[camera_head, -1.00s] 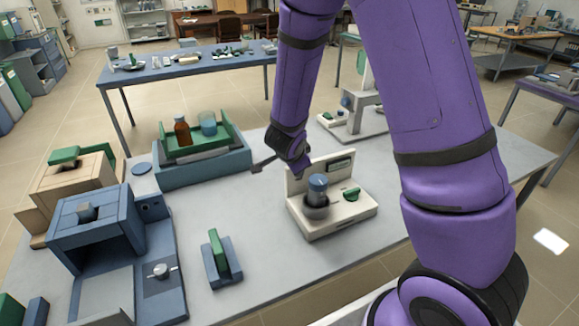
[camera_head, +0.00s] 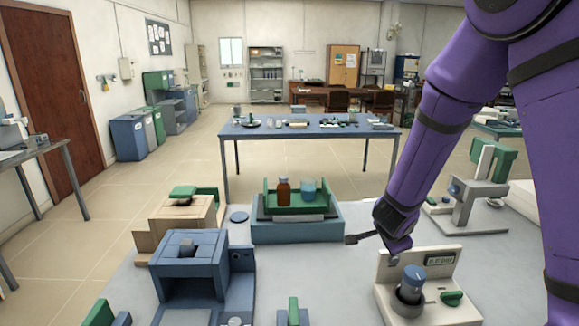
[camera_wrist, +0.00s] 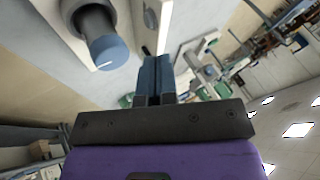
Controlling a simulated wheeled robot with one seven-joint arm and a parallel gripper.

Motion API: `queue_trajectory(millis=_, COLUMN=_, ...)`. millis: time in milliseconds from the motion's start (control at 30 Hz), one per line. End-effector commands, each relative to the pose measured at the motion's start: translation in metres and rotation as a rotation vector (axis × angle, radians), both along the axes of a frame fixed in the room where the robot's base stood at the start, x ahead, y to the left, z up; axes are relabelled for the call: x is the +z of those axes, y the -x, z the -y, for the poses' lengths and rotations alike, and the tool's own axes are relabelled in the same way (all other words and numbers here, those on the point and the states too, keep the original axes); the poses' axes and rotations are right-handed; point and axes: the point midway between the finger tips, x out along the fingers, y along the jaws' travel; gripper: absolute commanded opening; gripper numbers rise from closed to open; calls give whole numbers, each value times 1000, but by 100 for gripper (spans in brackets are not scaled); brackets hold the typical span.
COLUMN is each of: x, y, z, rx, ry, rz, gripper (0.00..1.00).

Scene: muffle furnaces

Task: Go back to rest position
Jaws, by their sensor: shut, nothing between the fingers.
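My gripper (camera_head: 372,240) hangs from my purple arm at the right of the head view, above the table and just behind and left of the white device. The white device (camera_head: 447,268) has a blue-capped cylinder (camera_head: 413,277) standing in its dark cup and a green knob (camera_head: 451,298). In the wrist view my gripper (camera_wrist: 153,65) has its blue fingers together with nothing between them. The blue cap (camera_wrist: 107,52) shows close by at the upper left of that view, apart from the fingers.
A blue furnace (camera_head: 188,270) and a tan furnace (camera_head: 178,214) stand at the left. A blue stand (camera_head: 295,232) bears a green tray with a brown bottle (camera_head: 284,191) and a beaker (camera_head: 308,188). Another device (camera_head: 478,190) is at the right. The tabletop (camera_head: 330,285) is clear mid-front.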

Motion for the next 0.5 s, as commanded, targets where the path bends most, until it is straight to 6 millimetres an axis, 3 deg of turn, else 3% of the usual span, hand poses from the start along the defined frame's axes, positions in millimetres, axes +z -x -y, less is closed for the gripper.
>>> queue_trajectory(millis=267, x=86, y=12, z=-29, rx=319, ry=-97, rz=49, gripper=0)
queue_trajectory(millis=500, x=152, y=51, z=-45, rx=604, ry=-95, rz=57, gripper=0)
